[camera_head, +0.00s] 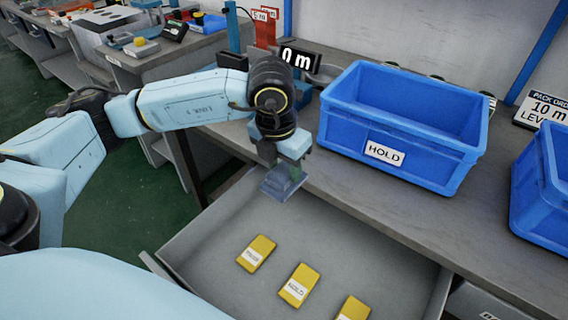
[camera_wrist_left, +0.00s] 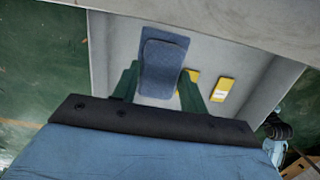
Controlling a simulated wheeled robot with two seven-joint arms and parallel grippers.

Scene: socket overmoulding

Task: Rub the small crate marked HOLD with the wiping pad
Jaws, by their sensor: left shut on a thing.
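The blue crate with a white HOLD label (camera_head: 384,153) stands on the grey bench, right of my left gripper (camera_head: 284,176) in the head view. It is empty as far as I can see. My left gripper is shut on a blue-grey pad (camera_head: 283,186), held above the open drawer and apart from the crate. In the left wrist view the pad (camera_wrist_left: 163,65) sits between the two dark green fingers. My right gripper is not in view.
The open grey drawer (camera_head: 215,245) holds yellow labelled blocks (camera_head: 257,254). A second blue crate (camera_head: 540,190) stands at the right edge. A black "0 m" display (camera_head: 298,57) and a grey round dish (camera_head: 325,72) are behind the HOLD crate's left side.

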